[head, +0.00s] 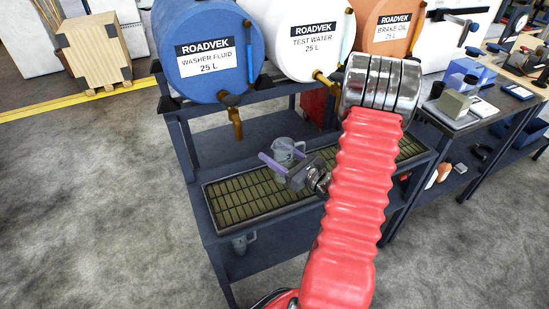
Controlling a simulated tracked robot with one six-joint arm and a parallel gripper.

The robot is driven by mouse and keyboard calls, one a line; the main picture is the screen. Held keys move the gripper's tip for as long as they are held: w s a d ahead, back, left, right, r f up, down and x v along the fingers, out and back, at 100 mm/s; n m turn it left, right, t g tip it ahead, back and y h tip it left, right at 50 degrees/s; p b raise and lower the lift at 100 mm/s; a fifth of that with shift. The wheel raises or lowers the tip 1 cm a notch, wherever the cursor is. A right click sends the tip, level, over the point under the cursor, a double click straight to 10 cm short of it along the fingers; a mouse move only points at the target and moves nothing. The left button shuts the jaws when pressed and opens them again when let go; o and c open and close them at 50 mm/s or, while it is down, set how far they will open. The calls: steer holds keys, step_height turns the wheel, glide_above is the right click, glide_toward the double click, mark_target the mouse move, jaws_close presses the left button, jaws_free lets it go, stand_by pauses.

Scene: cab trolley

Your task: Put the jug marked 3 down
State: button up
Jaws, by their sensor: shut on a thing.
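A grey see-through jug (284,146) is above the slatted drip tray (238,205) on the trolley, below and between the blue and white barrels. My gripper (278,156) is shut on this jug, with a purple finger on each side of it. The jug looks roughly upright. No number can be read on it, and its lower part is hidden by my gripper. I cannot tell whether its base touches the tray. A second grey jug (243,243) is on the lower shelf, under the tray's left end.
A blue washer fluid barrel (215,85), a white test water barrel (300,20) and an orange brake oil barrel (388,42) lie along the top. A brass tap (236,122) hangs from the blue one. The tray's left part is bare. A cluttered bench (470,124) stands right.

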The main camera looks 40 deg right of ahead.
mark_target(292, 167)
steer(key=shift+f, duration=0.85)
steer(key=shift+f, duration=0.1)
steer(key=o, duration=1.1)
steer(key=s, duration=0.3)
steer(key=s+d, duration=0.1)
steer(key=s, duration=0.6)
steer(key=shift+s+d, duration=0.15)
steer(key=shift+s, duration=0.85)
